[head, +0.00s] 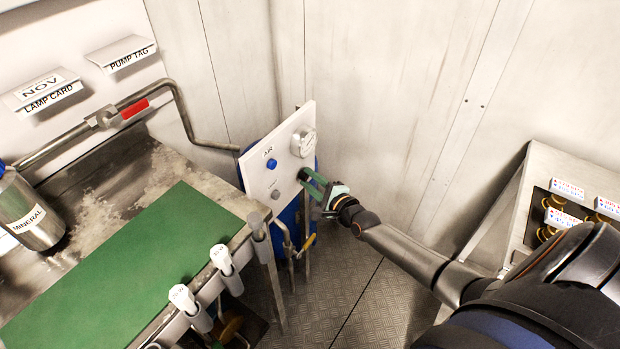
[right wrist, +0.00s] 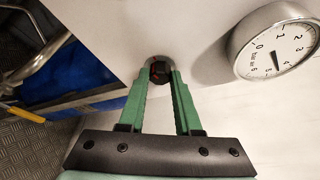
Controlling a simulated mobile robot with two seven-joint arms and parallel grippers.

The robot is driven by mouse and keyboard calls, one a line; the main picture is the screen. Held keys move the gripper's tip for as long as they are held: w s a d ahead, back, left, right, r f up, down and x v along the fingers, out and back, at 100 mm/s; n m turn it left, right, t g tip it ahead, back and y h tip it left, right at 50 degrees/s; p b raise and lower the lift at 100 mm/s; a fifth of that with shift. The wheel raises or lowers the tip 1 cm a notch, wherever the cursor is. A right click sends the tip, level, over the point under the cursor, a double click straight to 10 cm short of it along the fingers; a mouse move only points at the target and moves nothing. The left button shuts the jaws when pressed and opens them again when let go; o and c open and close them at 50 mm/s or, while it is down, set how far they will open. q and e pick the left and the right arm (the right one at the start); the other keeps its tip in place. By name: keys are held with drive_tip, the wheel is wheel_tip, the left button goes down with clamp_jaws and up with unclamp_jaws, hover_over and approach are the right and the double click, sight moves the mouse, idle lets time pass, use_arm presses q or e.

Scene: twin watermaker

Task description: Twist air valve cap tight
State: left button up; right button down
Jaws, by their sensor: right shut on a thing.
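The white air panel (head: 262,185) stands in the corner, with an "AIR" label on its face. My right gripper (head: 305,179) reaches the right part of this panel from the right. In the right wrist view its green fingers (right wrist: 160,88) are shut on a small dark round cap (right wrist: 159,72) with some red in its middle, set against the panel face. The fingers hide the cap's sides, and I cannot tell how tight it sits. A pressure gauge (head: 303,142) is above the gripper and also shows in the right wrist view (right wrist: 276,48). My left gripper is not in view.
A blue knob (head: 271,164) and a small grey knob (head: 276,195) are on the panel. A bench with a green mat (head: 125,262) and a "MINERAL" bottle (head: 32,212) is at left. A metal-edged unit (head: 522,200) with brass fittings stands at right. The floor between is clear.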

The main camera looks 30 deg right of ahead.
drive_tip(key=shift+m+g+y, duration=0.5)
drive_tip(key=shift+m+g, duration=0.1)
drive_tip(key=shift+m, duration=0.6)
drive_tip(key=c, duration=0.6)
unclamp_jaws()
drive_tip(key=shift+d+r, duration=0.1)
drive_tip(key=p+v, duration=0.1)
drive_tip(key=v, duration=1.1)
drive_tip(key=shift+s, duration=0.2)
